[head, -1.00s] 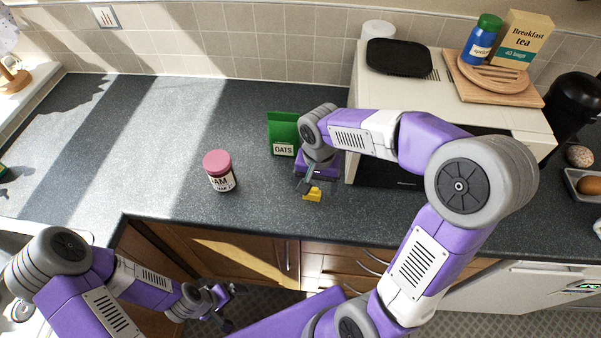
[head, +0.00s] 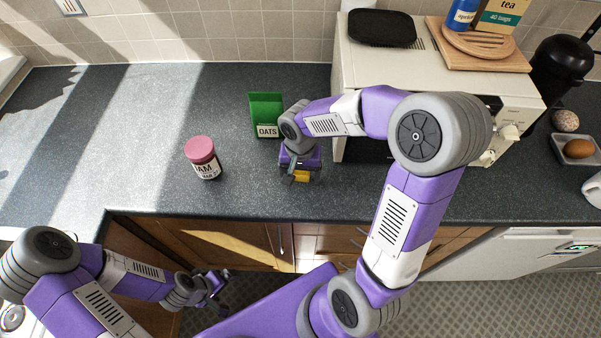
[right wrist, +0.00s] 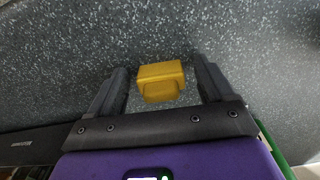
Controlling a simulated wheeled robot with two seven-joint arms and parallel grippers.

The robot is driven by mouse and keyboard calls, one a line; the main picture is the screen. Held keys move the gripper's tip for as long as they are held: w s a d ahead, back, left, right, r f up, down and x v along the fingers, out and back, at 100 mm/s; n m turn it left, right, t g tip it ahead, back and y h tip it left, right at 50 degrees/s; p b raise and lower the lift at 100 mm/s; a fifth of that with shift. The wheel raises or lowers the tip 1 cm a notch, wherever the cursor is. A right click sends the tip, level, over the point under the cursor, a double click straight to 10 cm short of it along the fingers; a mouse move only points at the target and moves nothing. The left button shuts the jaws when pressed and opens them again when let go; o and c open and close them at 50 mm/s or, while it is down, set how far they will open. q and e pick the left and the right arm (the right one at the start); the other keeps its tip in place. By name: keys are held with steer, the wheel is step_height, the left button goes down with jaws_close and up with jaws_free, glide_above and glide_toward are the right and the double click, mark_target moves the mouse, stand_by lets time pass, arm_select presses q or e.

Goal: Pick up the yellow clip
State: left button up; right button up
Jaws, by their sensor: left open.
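The yellow clip (head: 301,176) lies on the dark speckled counter near its front edge. In the right wrist view the clip (right wrist: 161,80) sits between the two dark fingers of my right gripper (right wrist: 158,66), with a gap on each side. In the head view my right gripper (head: 302,179) is over the clip and partly hides it. It is open and empty. My left gripper (head: 217,290) is open and empty, low in front of the cabinets and away from the clip.
A green oats packet (head: 265,114) stands just behind my right gripper. A jam jar (head: 203,158) with a pink lid stands to its left. A cream microwave (head: 425,77) is close on the right. The counter left of the jar is clear.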

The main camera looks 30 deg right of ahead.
steer(key=c, duration=1)
